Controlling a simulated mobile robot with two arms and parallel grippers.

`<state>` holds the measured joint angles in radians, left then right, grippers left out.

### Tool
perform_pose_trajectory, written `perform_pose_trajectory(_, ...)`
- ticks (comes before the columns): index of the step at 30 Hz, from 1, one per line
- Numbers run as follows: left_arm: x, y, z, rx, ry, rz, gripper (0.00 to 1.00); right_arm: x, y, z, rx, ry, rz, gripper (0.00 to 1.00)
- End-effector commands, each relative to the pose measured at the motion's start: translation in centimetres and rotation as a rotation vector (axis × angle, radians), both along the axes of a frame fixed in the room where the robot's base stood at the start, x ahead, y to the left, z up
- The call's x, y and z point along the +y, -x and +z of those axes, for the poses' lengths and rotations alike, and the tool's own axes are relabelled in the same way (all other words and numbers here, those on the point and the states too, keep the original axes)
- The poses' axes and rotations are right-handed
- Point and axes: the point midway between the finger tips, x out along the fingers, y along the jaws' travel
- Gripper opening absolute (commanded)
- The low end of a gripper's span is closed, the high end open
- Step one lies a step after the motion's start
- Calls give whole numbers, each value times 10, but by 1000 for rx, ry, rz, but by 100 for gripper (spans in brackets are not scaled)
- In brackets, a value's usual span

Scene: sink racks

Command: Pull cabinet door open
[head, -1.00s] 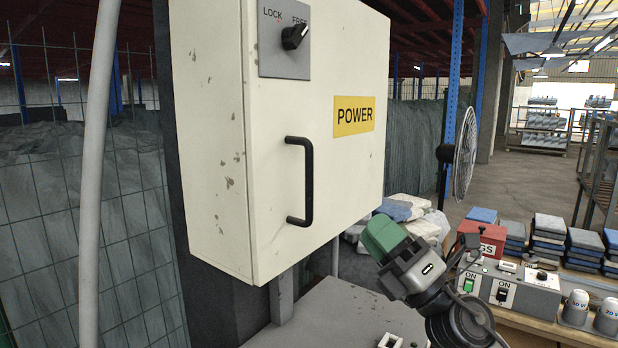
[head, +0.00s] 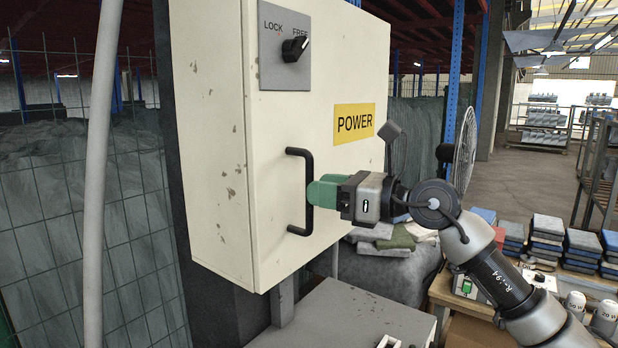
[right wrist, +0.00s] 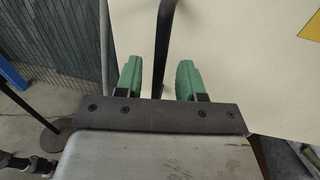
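The cream cabinet door (head: 350,80) is shut. It has a yellow POWER label (head: 354,122) and a rotary knob (head: 295,48) whose pointer is turned toward FREE. A black vertical bar handle (head: 308,165) is on the door's left side. My right gripper (head: 314,193) is at the handle's lower half, its green fingers pointing at it. In the right wrist view the two green fingers (right wrist: 158,80) are apart, with the handle (right wrist: 162,60) between them and a gap on both sides. My left gripper is not in view.
A grey pole (head: 98,190) and wire fence (head: 45,210) stand left of the cabinet. A grey surface (head: 350,315) lies below it. A workbench with stacked blue-grey blocks (head: 548,240) and a fan (head: 465,150) are at the right.

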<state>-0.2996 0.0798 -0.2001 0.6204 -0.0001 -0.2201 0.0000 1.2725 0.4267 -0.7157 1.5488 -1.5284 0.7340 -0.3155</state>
Motion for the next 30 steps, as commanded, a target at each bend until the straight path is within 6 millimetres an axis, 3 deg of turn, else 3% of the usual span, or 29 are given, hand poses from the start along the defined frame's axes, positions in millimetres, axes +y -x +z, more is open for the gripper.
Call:
perform_pose_trajectory(6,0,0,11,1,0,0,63,24,-11,2,0,-1,1,39)
perform_pose_trajectory(17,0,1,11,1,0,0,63,29,-13,0,0,-1,-1,39)
perform_pose_trajectory(25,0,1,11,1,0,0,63,28,-13,0,-1,-2,0,0)
perform_pose_trajectory(30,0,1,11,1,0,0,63,28,-13,0,-1,-2,0,0)
